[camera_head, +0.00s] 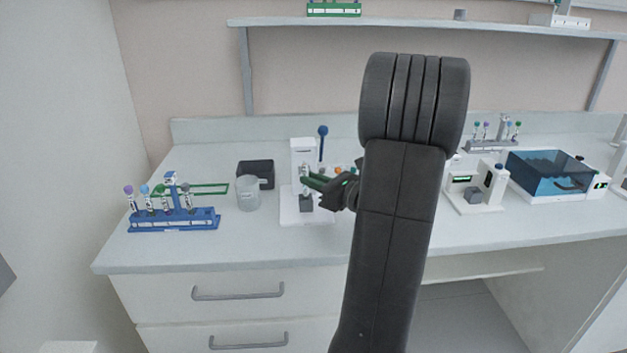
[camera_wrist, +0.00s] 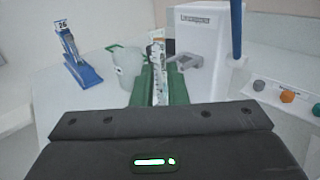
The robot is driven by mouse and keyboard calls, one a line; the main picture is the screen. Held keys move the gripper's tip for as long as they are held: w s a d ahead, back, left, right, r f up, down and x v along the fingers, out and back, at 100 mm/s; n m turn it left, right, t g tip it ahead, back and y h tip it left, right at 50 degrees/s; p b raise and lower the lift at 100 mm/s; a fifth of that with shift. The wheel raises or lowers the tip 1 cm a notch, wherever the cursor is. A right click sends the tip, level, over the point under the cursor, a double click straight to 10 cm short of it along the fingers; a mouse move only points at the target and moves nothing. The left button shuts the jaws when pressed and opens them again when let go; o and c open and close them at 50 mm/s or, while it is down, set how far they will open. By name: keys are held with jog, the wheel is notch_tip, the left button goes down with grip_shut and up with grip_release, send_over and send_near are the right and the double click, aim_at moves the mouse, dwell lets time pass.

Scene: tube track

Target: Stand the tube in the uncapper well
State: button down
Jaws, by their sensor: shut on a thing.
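My gripper (camera_head: 308,182) has green fingers and is shut on the tube in front of the uncapper. The tube (camera_wrist: 158,75) stands roughly upright between the fingers (camera_wrist: 160,88) in the wrist view, with a printed label; its lower end is hidden there. In the head view the tube (camera_head: 305,170) is small and partly covered by the fingers. The white uncapper (camera_head: 303,148) has a blue lever (camera_head: 323,132) and a grey block (camera_head: 306,203) low at its front. The wrist view shows the uncapper (camera_wrist: 203,38) just behind and right of the tube, with a grey clamp (camera_wrist: 188,62). The well opening cannot be made out.
A blue rack (camera_head: 172,222) with several capped tubes stands at the left. A clear beaker (camera_head: 247,193) and a dark box (camera_head: 257,172) stand between it and the uncapper. Coloured round pieces (camera_wrist: 287,96) lie right of the uncapper. A blue water bath (camera_head: 548,172) is far right.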

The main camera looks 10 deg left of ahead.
jog(key=shift+f, duration=0.25)
jog(key=shift+f+b, duration=0.4)
jog(key=shift+f, duration=0.2)
dwell(0.3)
jog(key=shift+f+b, duration=0.35)
jog(key=shift+f, duration=0.05)
jog(key=c, duration=1.4)
grip_release()
jog(key=shift+o, duration=0.2)
jog(key=shift+d, duration=0.1)
